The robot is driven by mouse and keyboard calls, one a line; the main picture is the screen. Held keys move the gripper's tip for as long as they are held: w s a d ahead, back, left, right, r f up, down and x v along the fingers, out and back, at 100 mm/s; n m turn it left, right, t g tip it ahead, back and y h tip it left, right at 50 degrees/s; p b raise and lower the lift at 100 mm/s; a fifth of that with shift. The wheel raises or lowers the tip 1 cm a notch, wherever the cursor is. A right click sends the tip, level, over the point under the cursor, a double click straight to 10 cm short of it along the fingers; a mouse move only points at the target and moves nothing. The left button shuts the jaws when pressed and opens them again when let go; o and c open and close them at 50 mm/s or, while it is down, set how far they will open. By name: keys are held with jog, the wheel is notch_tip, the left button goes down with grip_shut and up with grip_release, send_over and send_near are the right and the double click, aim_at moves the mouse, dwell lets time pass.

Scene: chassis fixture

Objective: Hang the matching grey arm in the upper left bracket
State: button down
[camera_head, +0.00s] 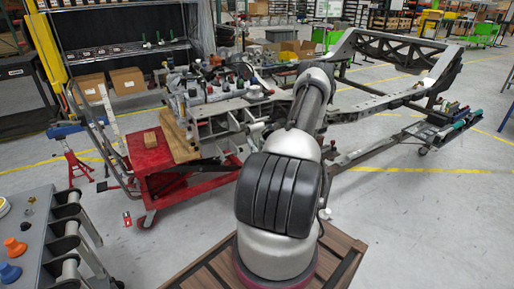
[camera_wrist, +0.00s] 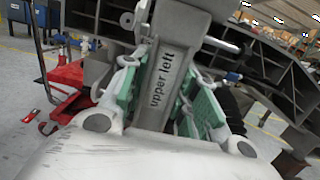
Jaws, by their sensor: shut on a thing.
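The grey arm (camera_wrist: 165,72), marked "upper left", is between the green-padded fingers of my gripper (camera_wrist: 168,95) in the wrist view. The fingers are shut on it. The arm widens at the top of the picture, and its far end is cut off or hidden. The grey chassis frame (camera_head: 375,103) stands ahead in the head view, and part of it (camera_wrist: 270,65) shows behind the grey arm in the wrist view. My own arm hides the gripper in the head view. I cannot single out the upper left bracket or tell whether the grey arm touches it.
A red cart (camera_head: 160,182) stands left of the chassis, with a small wooden block (camera_head: 150,139) on it. A grey bench (camera_head: 45,235) with orange and blue knobs is at the lower left. Open floor (camera_head: 420,220) lies at the right.

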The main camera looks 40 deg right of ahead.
jog(key=f+x, duration=0.1)
jog(key=x, duration=0.9)
jog(key=shift+w+f, duration=0.15)
jog(key=shift+f, duration=0.2)
dwell(0.5)
jog(key=shift+f, duration=0.35)
dwell(0.5)
jog(key=shift+f, duration=0.65)
jog(key=c, duration=1)
grip_release()
jog(key=shift+a, duration=0.1)
jog(key=r+v, duration=0.1)
jog(key=v, duration=0.6)
jog(key=shift+f, duration=0.45)
